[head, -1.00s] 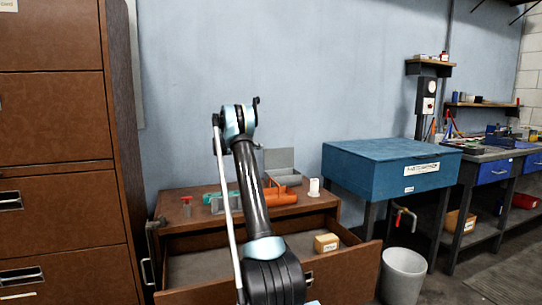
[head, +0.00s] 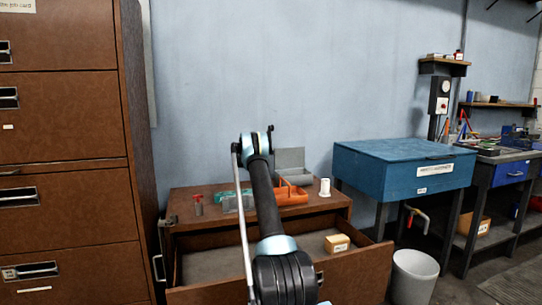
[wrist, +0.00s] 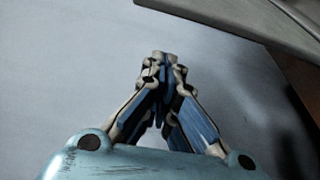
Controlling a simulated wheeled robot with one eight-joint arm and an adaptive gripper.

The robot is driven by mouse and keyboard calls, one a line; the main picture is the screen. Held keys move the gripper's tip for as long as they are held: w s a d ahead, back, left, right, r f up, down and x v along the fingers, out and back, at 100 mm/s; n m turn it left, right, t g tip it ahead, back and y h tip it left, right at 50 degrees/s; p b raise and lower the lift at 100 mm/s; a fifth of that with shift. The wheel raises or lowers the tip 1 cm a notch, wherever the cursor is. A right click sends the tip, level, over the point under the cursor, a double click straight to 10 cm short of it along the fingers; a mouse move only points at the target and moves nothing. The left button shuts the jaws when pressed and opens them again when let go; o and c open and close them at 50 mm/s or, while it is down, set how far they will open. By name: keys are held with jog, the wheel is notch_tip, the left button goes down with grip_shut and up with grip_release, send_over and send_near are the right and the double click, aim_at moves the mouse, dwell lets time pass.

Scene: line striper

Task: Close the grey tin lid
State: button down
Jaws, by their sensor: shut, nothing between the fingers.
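The grey tin (head: 290,159) stands at the back of the low brown cabinet's top, with its lid raised upright behind it. An orange carrier with a handle (head: 291,193) stands in front and hides part of the tin. My arm rises just left of the tin in the head view, and my gripper cannot be made out there. In the wrist view my gripper (wrist: 163,62) is shut and empty, with its fingertips together. A pale grey surface lies behind the fingers, and a grey edge crosses the top right; I cannot tell what they belong to.
A tall brown cabinet (head: 65,220) stands left, a blue desk (head: 400,170) right.

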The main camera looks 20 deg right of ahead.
aim_at(282, 151)
jog(key=shift+s+d+r, duration=0.1)
jog(key=shift+s+d, duration=0.3)
jog(key=shift+d, duration=0.35)
jog(key=shift+s+d+f, duration=0.1)
jog(key=shift+s+d, duration=0.3)
jog(key=shift+d, duration=0.4)
jog(key=shift+s+d+r, duration=0.1)
jog(key=shift+s+d, duration=0.3)
jog(key=shift+d, duration=0.35)
jog(key=shift+a, duration=0.15)
